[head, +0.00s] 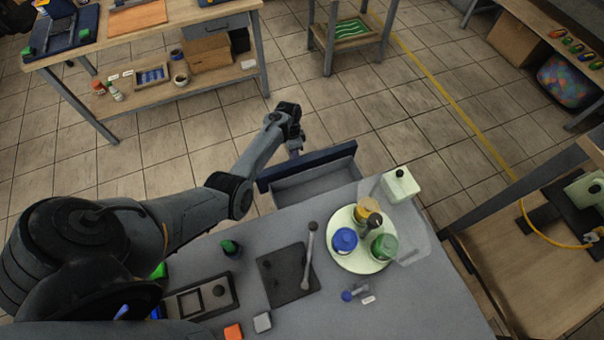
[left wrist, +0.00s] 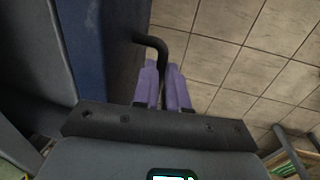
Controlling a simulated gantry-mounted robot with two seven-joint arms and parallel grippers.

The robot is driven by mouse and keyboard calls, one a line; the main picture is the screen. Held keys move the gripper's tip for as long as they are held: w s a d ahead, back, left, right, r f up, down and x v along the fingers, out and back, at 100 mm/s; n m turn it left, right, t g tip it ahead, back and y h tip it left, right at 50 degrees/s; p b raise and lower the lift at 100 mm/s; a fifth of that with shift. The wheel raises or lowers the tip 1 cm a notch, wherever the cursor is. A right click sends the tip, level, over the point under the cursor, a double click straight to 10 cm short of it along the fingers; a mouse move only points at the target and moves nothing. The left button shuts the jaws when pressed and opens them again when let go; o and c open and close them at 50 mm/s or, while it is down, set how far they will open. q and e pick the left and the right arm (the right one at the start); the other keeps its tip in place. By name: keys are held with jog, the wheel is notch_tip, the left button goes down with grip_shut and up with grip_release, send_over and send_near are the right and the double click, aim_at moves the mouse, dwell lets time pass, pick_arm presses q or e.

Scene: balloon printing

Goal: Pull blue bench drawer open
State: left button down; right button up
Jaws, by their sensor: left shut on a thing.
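The blue bench drawer (head: 330,163) juts out from the far side of the grey bench, and its grey inside (head: 318,185) shows, empty as far as I can see. My left gripper (head: 295,148) is at the outer side of the drawer's front panel. In the left wrist view, its purple fingers (left wrist: 165,88) are closed around a dark bent handle (left wrist: 152,41), with the blue drawer front (left wrist: 88,55) to the left. My right gripper is not in view.
The grey bench (head: 390,305) bears a round tray (head: 343,262) with several coloured jars, a white bottle (head: 400,185), and a dark mat (head: 272,268). Open tiled floor (head: 370,130) lies beyond the drawer. A wooden table (head: 205,12) stands at the back left.

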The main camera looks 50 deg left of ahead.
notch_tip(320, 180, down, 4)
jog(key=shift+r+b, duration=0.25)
jog(key=shift+b, duration=0.95)
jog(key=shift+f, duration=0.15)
pick_arm(q)
jog(key=a, duration=0.1)
jog(key=w+a, duration=0.1)
jog(key=a, duration=0.3)
jog(key=shift+w, duration=0.4)
jog(key=c, duration=1.2)
grip_release()
jog(key=shift+o, duration=0.2)
jog(key=shift+r, duration=0.1)
pick_arm(e)
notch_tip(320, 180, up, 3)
jog(key=p, duration=0.3)
pick_arm(q)
notch_tip(320, 180, up, 10)
jog(key=a, duration=0.2)
jog(key=shift+w+r, duration=0.25)
jog(key=shift+w, duration=0.1)
